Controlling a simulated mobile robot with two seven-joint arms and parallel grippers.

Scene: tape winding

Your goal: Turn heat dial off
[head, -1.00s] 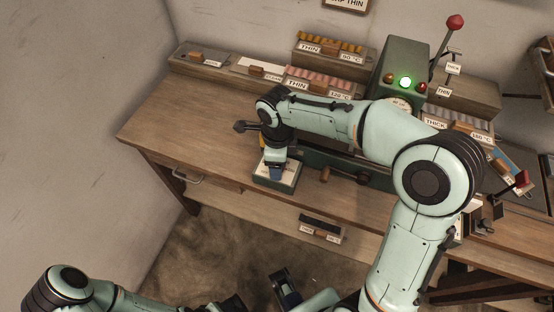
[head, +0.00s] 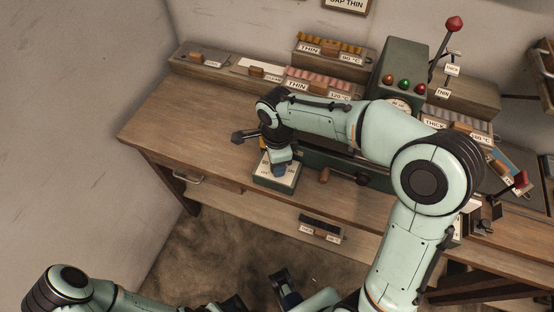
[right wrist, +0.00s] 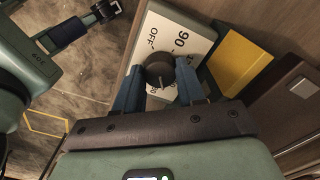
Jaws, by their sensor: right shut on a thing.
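The heat dial is a dark round knob (right wrist: 160,72) on a white plate (right wrist: 152,38) marked OFF and 90 in the right wrist view. My right gripper (right wrist: 160,82) has its blue fingers on either side of the knob and is shut on it. In the head view the dial's green box (head: 277,182) stands at the bench's front edge, with my right gripper (head: 281,168) over it and hiding the knob. I cannot tell exactly which mark the knob points to. Part of my left arm (head: 68,285) shows at the lower left; its gripper's jaws are not clear.
A green machine (head: 404,65) with several lamps and a red-knobbed lever (head: 454,24) stands behind my right arm. Labelled trays (head: 318,83) line the bench's back. The left part of the bench (head: 180,110) is clear. A yellow block (right wrist: 240,62) is beside the dial plate.

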